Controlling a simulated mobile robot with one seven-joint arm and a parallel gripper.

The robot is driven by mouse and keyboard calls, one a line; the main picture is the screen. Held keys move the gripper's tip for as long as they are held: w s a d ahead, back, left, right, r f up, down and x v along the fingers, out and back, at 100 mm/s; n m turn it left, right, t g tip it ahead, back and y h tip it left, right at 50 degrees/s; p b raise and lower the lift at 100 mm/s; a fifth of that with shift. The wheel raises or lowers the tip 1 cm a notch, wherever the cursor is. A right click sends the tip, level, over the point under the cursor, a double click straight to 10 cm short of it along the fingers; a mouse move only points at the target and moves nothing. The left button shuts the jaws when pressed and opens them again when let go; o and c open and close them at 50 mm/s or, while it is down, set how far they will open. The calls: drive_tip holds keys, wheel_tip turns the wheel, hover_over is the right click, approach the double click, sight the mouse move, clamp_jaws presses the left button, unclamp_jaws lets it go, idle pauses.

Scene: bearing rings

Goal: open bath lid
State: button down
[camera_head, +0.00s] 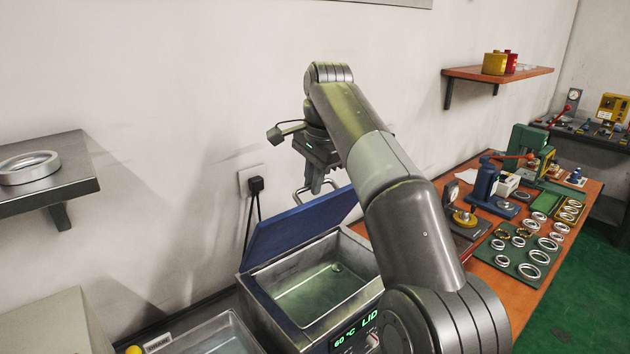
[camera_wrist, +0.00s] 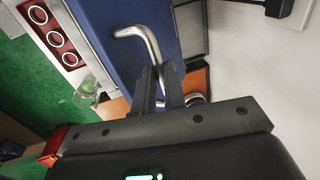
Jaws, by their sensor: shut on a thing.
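The bath (camera_head: 262,306) is a steel box with a digital display reading "60 °C LID". Its blue lid (camera_head: 292,229) is raised and tilted up at the back, so the steel basin with liquid shows. A bent metal handle (camera_head: 299,192) stands on the lid near its upper edge; it also shows in the wrist view (camera_wrist: 146,40), in front of the blue lid (camera_wrist: 117,22). My gripper (camera_head: 316,186) is above the lid's upper edge, shut on the handle. In the wrist view my gripper's fingers (camera_wrist: 162,82) cover the middle part of the handle.
A steel tank (camera_head: 225,318) adjoins the bath on the left. A wall socket with a black plug (camera_head: 255,184) is behind the lid. On the right, an orange workbench (camera_head: 478,262) holds a green mat (camera_head: 512,262) with several rings and a blue press (camera_head: 486,190). A shelf (camera_head: 77,165) juts out at left.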

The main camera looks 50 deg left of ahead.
drive_tip(key=shift+s+a+f, duration=0.2)
drive_tip(key=shift+s+f, duration=0.05)
drive_tip(key=shift+f, duration=0.2)
drive_tip(key=c, duration=1.8)
unclamp_jaws()
drive_tip(key=shift+a+f, duration=0.1)
drive_tip(key=o, duration=0.3)
drive_tip(key=shift+w+r, duration=0.2)
drive_tip(key=shift+r, duration=0.1)
drive_tip(key=shift+d, duration=0.2)
drive_tip(key=shift+d, duration=0.1)
